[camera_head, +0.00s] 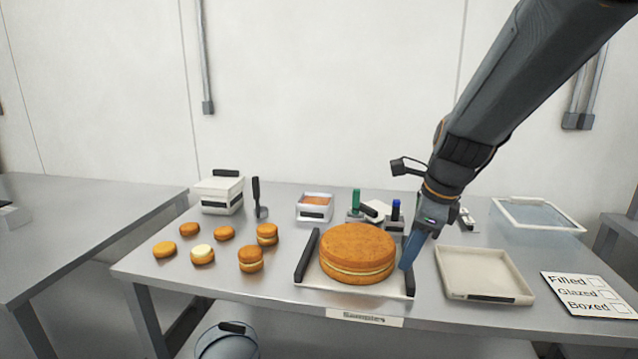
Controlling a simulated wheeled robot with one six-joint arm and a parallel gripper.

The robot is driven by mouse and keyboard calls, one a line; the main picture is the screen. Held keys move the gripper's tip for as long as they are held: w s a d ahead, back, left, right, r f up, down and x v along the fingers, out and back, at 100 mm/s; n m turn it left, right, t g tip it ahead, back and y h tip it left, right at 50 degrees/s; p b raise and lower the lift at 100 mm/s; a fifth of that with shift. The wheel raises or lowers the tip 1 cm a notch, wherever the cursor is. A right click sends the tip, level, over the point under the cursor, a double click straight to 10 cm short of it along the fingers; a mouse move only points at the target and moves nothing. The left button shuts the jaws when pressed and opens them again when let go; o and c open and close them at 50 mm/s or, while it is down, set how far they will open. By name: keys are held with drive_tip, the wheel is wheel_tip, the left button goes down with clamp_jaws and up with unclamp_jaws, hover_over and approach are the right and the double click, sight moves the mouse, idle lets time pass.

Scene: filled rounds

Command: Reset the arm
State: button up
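My arm reaches in from the upper right. My gripper (411,252) points down just right of the large round filled cake, its blue fingers seen edge-on, so I cannot tell whether they are open or shut. The tip is close to the right end of the cake's tray; I cannot tell whether it touches. The large cake (357,252) has a pale filling line around its side and sits on a white tray with dark handles (305,256). Nothing clearly hangs from the gripper.
Several small rounds (251,259) lie at the table's left, some filled. Behind are a lidded white box (219,193), a dark-handled tool (258,200), an orange-filled container (315,206) and a green-topped tool (356,201). An empty beige tray (483,273) and a checklist card (588,295) are right.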

drive_tip(key=s+f+n+g+h, duration=0.1)
drive_tip(key=s+f+n, duration=0.4)
drive_tip(key=s+n, duration=0.3)
drive_tip(key=s+f+n+g, duration=0.1)
drive_tip(key=s+f+n, duration=0.4)
drive_tip(key=n, duration=0.9)
drive_tip(key=s, duration=0.3)
drive_tip(key=shift+s+d+f+n+h, duration=0.2)
drive_tip(key=shift+s+d+n+h, duration=0.15)
drive_tip(key=shift+s+n+h, duration=0.05)
